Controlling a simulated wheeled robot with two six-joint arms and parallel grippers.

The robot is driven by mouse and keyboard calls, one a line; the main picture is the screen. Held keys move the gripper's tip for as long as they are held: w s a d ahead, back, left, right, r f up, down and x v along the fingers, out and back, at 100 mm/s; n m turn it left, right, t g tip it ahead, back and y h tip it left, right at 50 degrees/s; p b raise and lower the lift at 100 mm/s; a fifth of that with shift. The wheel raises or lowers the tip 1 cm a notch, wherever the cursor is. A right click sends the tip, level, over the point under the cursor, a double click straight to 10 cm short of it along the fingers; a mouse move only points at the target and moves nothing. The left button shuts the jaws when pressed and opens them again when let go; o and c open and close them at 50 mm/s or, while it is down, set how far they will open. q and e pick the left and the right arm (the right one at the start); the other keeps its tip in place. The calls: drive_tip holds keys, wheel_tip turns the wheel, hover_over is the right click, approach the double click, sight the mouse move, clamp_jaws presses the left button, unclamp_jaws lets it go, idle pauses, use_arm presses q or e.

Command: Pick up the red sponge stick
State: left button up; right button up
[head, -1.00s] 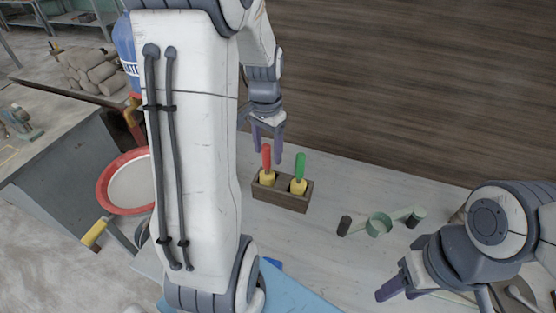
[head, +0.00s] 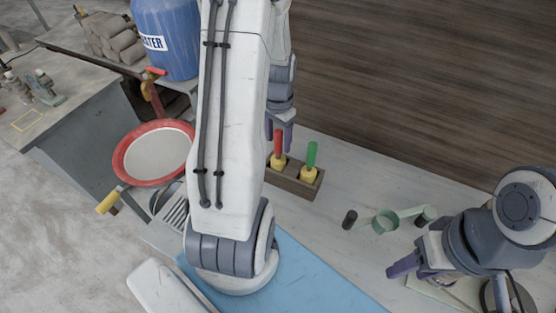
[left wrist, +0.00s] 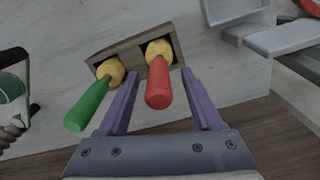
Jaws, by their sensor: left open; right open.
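The red sponge stick (head: 278,141) has a red handle and a yellow sponge, and stands in the left slot of a small brown wooden holder (head: 296,186). The green-handled sponge stick (head: 311,156) stands in the other slot. My left gripper (head: 280,140) is open at the red handle, its near part hidden by my arm. In the left wrist view the red handle (left wrist: 158,86) shows between the purple fingers (left wrist: 161,80), with a gap on each side. The green handle (left wrist: 88,106) lies outside the left finger. My right gripper (head: 405,272) is open and empty at the lower right.
A green cup-like tool (head: 384,221) and a dark cylinder (head: 350,219) lie right of the holder. A blue mat (head: 310,275) covers the front. A wooden wall (head: 420,80) rises behind the bench.

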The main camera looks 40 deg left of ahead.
sight(278, 147)
use_arm(q)
drive_tip(key=shift+s+f+p, duration=0.1)
drive_tip(key=shift+f+p, duration=0.25)
drive_tip(key=shift+f, duration=1.45)
clamp_jaws()
